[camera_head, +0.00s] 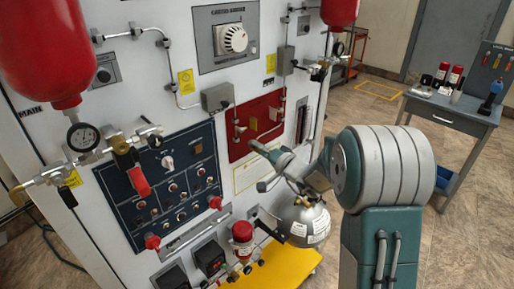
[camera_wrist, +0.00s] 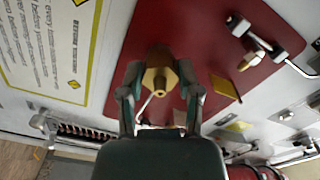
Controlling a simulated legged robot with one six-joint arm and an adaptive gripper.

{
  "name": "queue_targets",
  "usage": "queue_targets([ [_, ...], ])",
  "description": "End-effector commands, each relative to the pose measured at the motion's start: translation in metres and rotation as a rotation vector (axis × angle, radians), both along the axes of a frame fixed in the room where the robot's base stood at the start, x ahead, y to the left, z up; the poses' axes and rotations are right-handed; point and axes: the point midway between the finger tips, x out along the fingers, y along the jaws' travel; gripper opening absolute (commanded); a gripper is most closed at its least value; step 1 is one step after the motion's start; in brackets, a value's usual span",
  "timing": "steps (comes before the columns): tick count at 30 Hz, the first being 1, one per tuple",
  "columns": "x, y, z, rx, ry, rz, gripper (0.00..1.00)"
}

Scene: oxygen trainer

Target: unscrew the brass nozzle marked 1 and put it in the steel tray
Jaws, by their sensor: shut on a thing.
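The brass nozzle (camera_wrist: 159,76) shows in the wrist view between the two fingers of my gripper (camera_wrist: 160,88), in front of the red panel (camera_wrist: 110,55). My gripper is shut on it. I cannot read a number on it, and I cannot tell whether it is still joined to the panel. I cannot make out a steel tray in either view.
A silver cylinder (camera_head: 304,222) stands below my arm, by a yellow platform (camera_head: 275,270). Red knobs, gauges and pipes cover the white cabinet (camera_head: 205,45). A grey table (camera_head: 458,117) with red bottles stands at the right. Open floor lies between.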

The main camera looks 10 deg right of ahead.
Motion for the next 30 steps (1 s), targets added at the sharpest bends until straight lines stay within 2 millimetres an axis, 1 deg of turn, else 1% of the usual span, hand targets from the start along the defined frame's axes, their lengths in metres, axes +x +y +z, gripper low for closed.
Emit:
queue_targets([
  [1,-0.0017,0.0018,-0.0057,-0.002,0.014,0.004,0.0],
  [7,-0.0018,0.0019,-0.0065,-0.026,-0.001,0.005,0.0],
  [15,-0.0016,0.0012,-0.0065,-0.234,-0.141,0.004,0.0],
  [24,-0.0006,0.0,-0.0043,-0.253,-0.158,0.0,0.0],
  [30,0.0,-0.0007,-0.0029,-0.331,-0.215,-0.002,0.0],
])
